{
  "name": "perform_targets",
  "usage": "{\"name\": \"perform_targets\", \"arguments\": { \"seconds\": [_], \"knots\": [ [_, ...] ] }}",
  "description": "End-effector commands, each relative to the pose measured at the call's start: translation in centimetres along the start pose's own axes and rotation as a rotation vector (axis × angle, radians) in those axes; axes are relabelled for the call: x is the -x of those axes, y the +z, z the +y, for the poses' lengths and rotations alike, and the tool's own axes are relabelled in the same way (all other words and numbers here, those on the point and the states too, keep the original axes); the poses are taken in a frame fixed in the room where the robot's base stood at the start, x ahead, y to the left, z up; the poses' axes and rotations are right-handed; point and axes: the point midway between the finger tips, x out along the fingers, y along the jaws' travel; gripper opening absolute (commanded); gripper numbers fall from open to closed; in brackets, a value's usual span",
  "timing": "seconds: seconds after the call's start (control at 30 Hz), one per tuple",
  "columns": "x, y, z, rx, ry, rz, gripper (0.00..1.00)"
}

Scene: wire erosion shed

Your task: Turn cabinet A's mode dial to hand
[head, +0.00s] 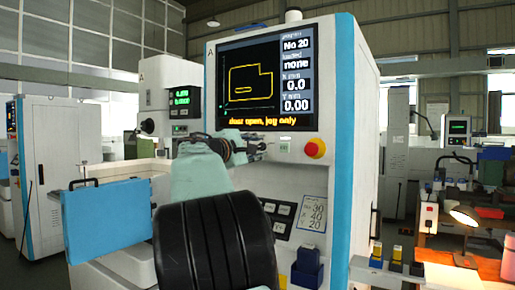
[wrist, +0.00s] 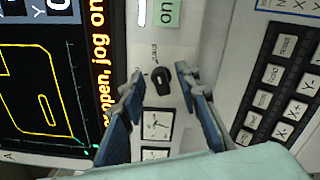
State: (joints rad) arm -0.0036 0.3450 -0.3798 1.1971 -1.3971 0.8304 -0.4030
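Cabinet A (head: 342,130) stands in the middle of the head view, with an "A" at its top left corner and a lit screen (head: 262,78). The mode dial (wrist: 161,79) is a small black knob on the pale panel in the wrist view. Small lettering stands beside it, too small to read surely, so its setting is unclear. My gripper (wrist: 160,84) is open, with one finger on each side of the dial. Whether the fingers touch it is not clear. In the head view my gripper (head: 250,148) is at the panel below the screen and hides the dial.
A red emergency stop button (head: 315,148) sits to the right of my gripper. A keypad (wrist: 275,85) with several keys lies beside the dial's panel. A blue door panel (head: 105,218) stands out at the left. A bench with a lit lamp (head: 465,216) is at the right.

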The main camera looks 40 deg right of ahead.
Motion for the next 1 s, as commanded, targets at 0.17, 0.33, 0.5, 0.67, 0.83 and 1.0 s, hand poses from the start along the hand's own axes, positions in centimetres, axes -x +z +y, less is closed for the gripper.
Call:
{"name": "perform_targets", "arguments": {
  "seconds": [0.17,0.33,0.5,0.67,0.83,1.0],
  "knots": [
    [0.2,0.0,0.1,0.000,0.001,0.001,0.30],
    [2.3,-0.1,0.1,0.001,0.001,0.004,0.30],
    [6.0,-0.1,0.1,0.000,0.002,0.005,0.30],
    [9.2,-0.1,0.1,0.000,0.001,0.004,0.30],
    [11.3,0.0,0.0,0.000,0.000,0.002,0.30],
    [12.0,0.0,0.0,0.000,0.001,0.000,0.30]
  ]
}}
